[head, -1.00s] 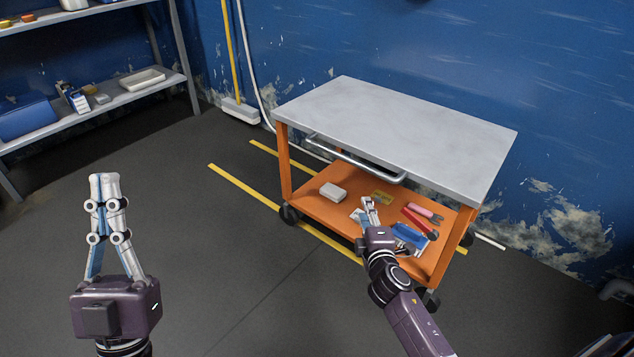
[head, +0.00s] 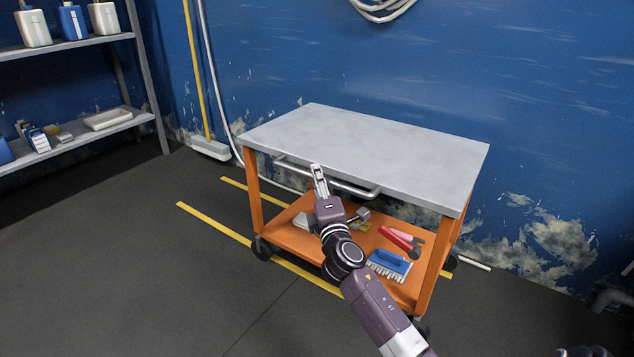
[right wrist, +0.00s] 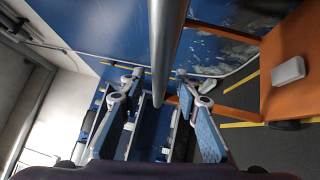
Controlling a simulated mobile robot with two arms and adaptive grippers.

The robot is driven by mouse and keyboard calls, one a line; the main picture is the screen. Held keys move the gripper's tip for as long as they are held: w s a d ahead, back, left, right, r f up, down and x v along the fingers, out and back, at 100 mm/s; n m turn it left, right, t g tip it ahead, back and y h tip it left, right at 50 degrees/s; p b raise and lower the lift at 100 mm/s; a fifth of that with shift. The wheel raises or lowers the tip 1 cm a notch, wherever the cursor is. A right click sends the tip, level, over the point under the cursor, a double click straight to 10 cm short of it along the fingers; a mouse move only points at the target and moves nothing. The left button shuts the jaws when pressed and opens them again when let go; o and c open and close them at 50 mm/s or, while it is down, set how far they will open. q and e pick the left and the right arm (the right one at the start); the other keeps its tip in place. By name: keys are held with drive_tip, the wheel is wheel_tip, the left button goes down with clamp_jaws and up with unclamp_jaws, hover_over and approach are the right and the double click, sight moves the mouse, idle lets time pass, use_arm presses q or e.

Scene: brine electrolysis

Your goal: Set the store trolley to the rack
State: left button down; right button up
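The store trolley (head: 459,180) has an orange frame, a grey top and a metal push handle (head: 345,184) on its near side. It stands by the blue wall. My right gripper (head: 318,168) is at the left part of the handle, just below the top's near edge. In the right wrist view its fingers (right wrist: 158,85) are spread, with the handle bar (right wrist: 168,50) running between them; I cannot see contact. The grey rack (head: 95,137) stands at the far left against the wall. My left gripper is out of view.
The trolley's lower shelf (head: 290,238) carries a blue brush (head: 390,262), red-handled pliers (head: 398,238) and a white box (right wrist: 288,72). Yellow floor lines (head: 215,223) run under the trolley. A broom (head: 209,148) leans between rack and trolley. The floor at front left is clear.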

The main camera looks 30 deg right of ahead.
drive_tip(key=shift+w+d, duration=0.15)
drive_tip(key=shift+w, duration=0.2)
drive_tip(key=shift+c, duration=0.5)
clamp_jaws()
